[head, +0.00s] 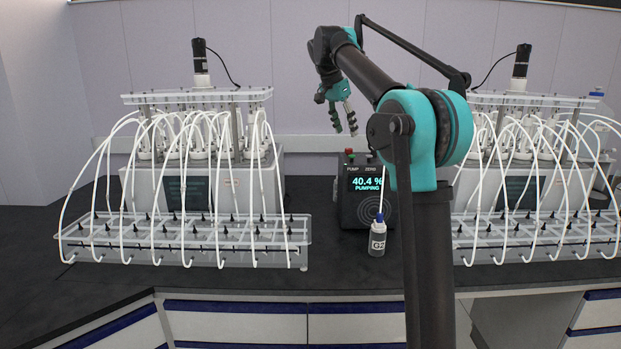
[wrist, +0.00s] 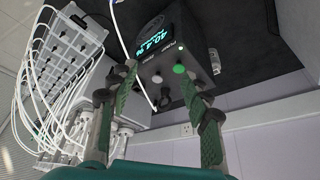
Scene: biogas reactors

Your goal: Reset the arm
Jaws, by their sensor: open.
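My gripper (head: 343,119) is open and empty, pointing down in the air in front of the wall, above the pump box. In the wrist view my gripper (wrist: 158,100) shows its two green-padded fingers spread apart with nothing between them. My arm rises from the front right of the bench and bends over at the top. The dark pump box (head: 352,211) stands below the gripper on the bench; its display reads 40.4 % and PUMPING. In the wrist view the pump box (wrist: 157,63) shows beyond the fingertips, with a green button (wrist: 179,69) on it.
A left reactor rack (head: 185,235) and a right reactor rack (head: 535,235), both with many white tubes, flank the pump box. A small labelled bottle (head: 377,238) with a tube stands in front of it. The bench top (head: 330,272) is clear at the front.

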